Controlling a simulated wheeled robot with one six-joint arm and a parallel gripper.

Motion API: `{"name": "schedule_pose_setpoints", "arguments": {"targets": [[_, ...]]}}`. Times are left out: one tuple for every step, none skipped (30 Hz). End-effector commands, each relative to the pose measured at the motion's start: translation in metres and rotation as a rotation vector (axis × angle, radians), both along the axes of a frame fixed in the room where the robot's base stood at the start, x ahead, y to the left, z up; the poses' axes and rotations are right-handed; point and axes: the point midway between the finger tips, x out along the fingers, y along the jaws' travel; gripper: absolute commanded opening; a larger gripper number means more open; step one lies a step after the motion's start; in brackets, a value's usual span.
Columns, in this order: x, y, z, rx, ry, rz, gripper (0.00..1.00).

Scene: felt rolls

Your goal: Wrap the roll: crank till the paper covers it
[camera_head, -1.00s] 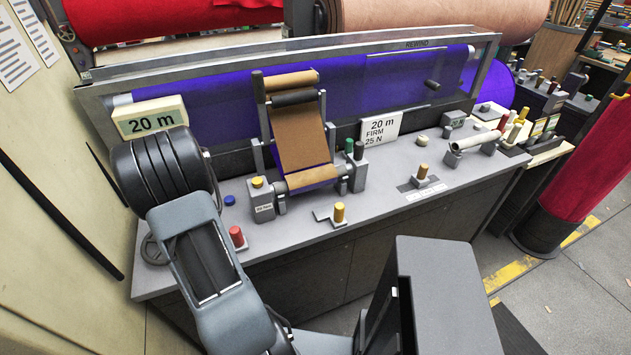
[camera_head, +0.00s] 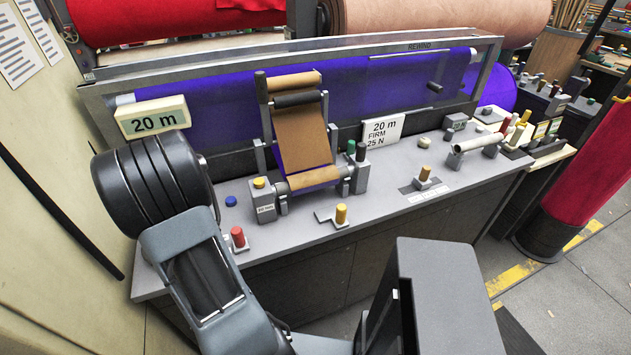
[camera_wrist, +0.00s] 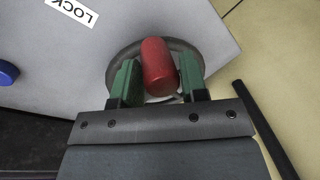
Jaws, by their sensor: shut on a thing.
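In the wrist view my gripper (camera_wrist: 157,82) has its green fingers on either side of a red crank handle (camera_wrist: 158,62) and is shut on it. The handle stands on a round grey wheel (camera_wrist: 119,57) at the bench's left end. In the head view my arm hides the wheel, handle and fingers. Brown paper (camera_head: 303,140) runs from an upper roll (camera_head: 293,82) down to the lower roll (camera_head: 314,177) in the wrapping stand. Brown shows across the lower roll, with purple beside and below it.
A red knob (camera_head: 238,237), a yellow knob (camera_head: 341,213) and a blue button (camera_head: 231,201) stand on the grey bench (camera_head: 400,215). Signs read "20 m" (camera_head: 157,123) and "20 m FIRM 25 N" (camera_head: 381,130). A beige wall (camera_head: 60,225) is close at the left.

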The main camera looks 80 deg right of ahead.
Motion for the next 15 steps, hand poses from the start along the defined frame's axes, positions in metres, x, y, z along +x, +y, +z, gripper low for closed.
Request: {"name": "schedule_pose_setpoints", "arguments": {"targets": [[0.002, 0.008, -0.001, 0.003, 0.001, 0.005, 0.25], [0.003, 0.012, -0.001, 0.002, 0.000, 0.005, 0.24], [0.006, 0.016, -0.001, 0.001, 0.000, 0.005, 0.24], [0.007, 0.020, -0.001, 0.001, 0.000, 0.005, 0.25], [0.009, 0.023, -0.001, 0.002, 0.001, 0.005, 0.25], [0.012, 0.028, -0.001, 0.002, 0.001, 0.005, 0.25], [0.014, 0.031, -0.001, 0.002, 0.001, 0.005, 0.25], [0.017, 0.033, -0.001, 0.002, 0.002, 0.006, 0.25], [0.021, 0.038, -0.001, 0.002, 0.002, 0.005, 0.25], [0.023, 0.041, -0.001, 0.002, 0.002, 0.005, 0.25], [0.026, 0.042, -0.001, 0.002, 0.001, 0.005, 0.24], [0.030, 0.045, -0.001, 0.001, 0.001, 0.005, 0.25], [0.032, 0.046, 0.000, 0.001, 0.001, 0.004, 0.25], [0.033, 0.046, -0.001, 0.001, 0.000, 0.003, 0.25], [0.033, 0.046, -0.001, 0.001, 0.001, 0.001, 0.25]]}}
